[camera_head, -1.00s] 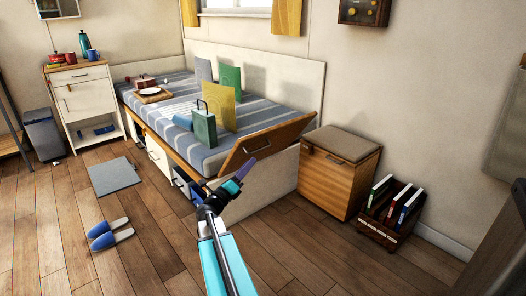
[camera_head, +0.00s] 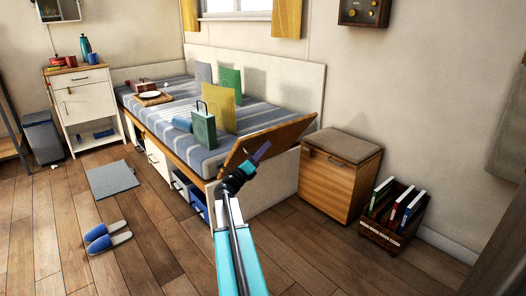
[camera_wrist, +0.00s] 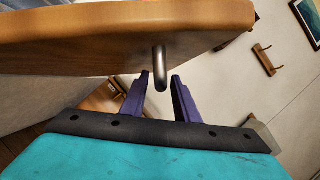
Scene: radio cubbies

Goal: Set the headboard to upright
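The headboard (camera_head: 285,132) is a wooden panel at the near right end of the bed, leaning outward at a tilt. In the wrist view its wooden board (camera_wrist: 90,40) spans the upper left, with a metal handle (camera_wrist: 160,68) sticking out of it. My gripper (camera_head: 265,148) is at the panel's outer face and hides the handle in the head view. In the wrist view its two purple fingers (camera_wrist: 161,78) are apart, one on each side of the handle's end. Whether they touch it is unclear.
The bed (camera_head: 215,110) carries several bags and a tray. A cushioned wooden cabinet (camera_head: 335,180) stands right of the headboard, with a book crate (camera_head: 388,238) beyond it. Slippers (camera_head: 108,240) and a grey mat (camera_head: 112,178) lie on the left floor.

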